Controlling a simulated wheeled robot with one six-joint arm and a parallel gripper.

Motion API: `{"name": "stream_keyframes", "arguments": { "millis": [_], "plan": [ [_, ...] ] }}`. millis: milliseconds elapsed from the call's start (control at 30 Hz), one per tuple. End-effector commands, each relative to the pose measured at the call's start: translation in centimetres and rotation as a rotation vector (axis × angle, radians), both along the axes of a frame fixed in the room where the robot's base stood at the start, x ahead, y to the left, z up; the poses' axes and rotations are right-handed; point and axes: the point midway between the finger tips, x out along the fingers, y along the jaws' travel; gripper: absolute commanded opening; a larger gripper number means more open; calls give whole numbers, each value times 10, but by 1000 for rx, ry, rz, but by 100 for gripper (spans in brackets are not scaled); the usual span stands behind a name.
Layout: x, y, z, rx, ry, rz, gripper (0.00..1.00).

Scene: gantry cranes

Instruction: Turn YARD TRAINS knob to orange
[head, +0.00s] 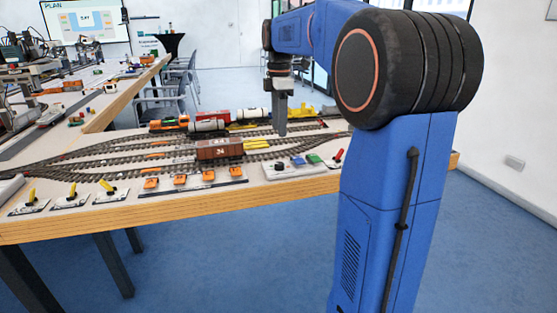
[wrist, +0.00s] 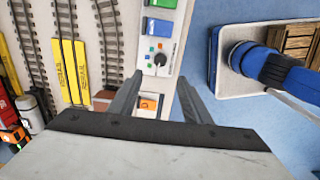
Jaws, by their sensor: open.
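The control panel (wrist: 150,82) is a light plate along the table edge, with green and blue blocks on it. It also shows in the head view (head: 285,172). A small round knob (wrist: 160,60) sits on this panel, with small coloured marks, including orange, blue and green, around it. Which mark it points to is too small to tell, and I cannot read its label. My gripper (wrist: 157,85) is open and empty, its fingers pointing down above the panel area; the knob appears just beyond the fingertips. In the head view my gripper (head: 282,132) hangs over the table, apart from the panel.
A brown wagon (head: 220,149) stands on the tracks left of the panel. Orange switches (head: 180,180) and yellow levers (head: 72,192) line the front edge. A red lever (head: 338,158) is right of the panel. Blue floor (head: 250,260) lies free before the table.

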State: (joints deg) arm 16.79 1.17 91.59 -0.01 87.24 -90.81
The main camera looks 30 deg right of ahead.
Motion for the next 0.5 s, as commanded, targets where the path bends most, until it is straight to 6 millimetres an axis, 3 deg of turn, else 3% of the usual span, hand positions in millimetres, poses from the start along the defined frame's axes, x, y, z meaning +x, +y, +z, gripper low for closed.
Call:
{"name": "stream_keyframes", "arguments": {
  "millis": [500],
  "plan": [
    [0, 0, -91, 1, 2, -1, 44]
  ]
}}
